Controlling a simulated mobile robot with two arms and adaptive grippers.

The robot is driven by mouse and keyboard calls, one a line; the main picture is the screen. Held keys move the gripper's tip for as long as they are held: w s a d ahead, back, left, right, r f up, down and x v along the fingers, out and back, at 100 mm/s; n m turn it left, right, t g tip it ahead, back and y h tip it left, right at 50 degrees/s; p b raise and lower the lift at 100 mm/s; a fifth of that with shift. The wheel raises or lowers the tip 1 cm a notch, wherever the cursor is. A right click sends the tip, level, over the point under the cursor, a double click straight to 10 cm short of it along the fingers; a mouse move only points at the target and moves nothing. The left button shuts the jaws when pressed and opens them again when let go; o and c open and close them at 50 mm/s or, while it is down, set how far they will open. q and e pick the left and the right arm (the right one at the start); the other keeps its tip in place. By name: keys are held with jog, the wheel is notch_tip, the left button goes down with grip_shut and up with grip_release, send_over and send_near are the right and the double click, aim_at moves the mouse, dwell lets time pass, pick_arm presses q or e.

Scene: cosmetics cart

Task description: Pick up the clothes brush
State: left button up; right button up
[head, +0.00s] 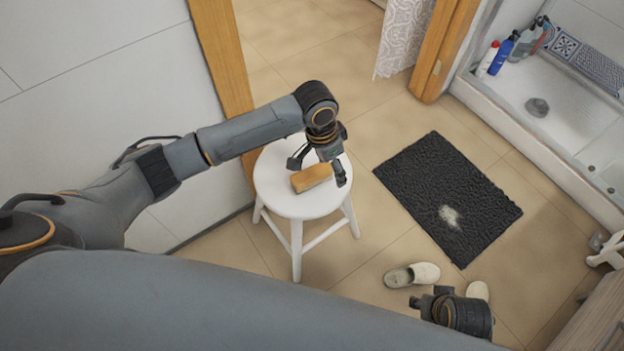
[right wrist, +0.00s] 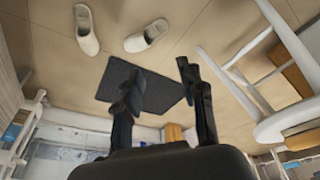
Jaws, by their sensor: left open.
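The clothes brush (head: 311,178) is a tan-brown block lying on the seat of a white round stool (head: 272,182) in the head view. My left gripper (head: 318,172) is right at the brush from above, open, with one finger to each side of it. I cannot tell whether the fingers touch it. My right gripper is low at the bottom right of the head view (head: 420,303), away from the stool. In the right wrist view (right wrist: 160,70) its fingers stand apart with nothing between them.
A dark bath mat (head: 450,195) lies on the tiled floor right of the stool. Pale slippers (head: 412,275) lie near my right gripper. A shower tray (head: 560,125) with bottles (head: 503,54) is at the upper right. A wooden door frame (head: 222,70) stands behind the stool.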

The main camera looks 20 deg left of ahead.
pick_arm(q)
notch_tip(320, 180, up, 4)
jog(key=y+b, duration=0.1)
jog(key=y, duration=0.1)
send_over(312, 172)
jog(key=shift+g, duration=0.4)
jog(key=f, duration=0.2)
jog(key=f+b, duration=0.1)
jog(key=f, duration=0.1)
jog(key=f+b, duration=0.1)
jog(key=f, duration=0.2)
jog(key=shift+w+a, duration=0.2)
jog(key=shift+w, duration=0.2)
jog(key=shift+f, duration=0.55)
jog(key=f+b, duration=0.1)
jog(key=f, duration=0.2)
jog(key=f+b, duration=0.1)
jog(key=f, duration=0.1)
jog(key=shift+s+d+f+b, duration=0.15)
jog(key=shift+s+b, duration=0.15)
jog(key=shift+s, duration=0.1)
jog(key=c, duration=1.4)
pick_arm(e)
jog(key=v, duration=0.6)
jog(key=shift+r+t, duration=0.3)
jog(key=shift+r, duration=0.05)
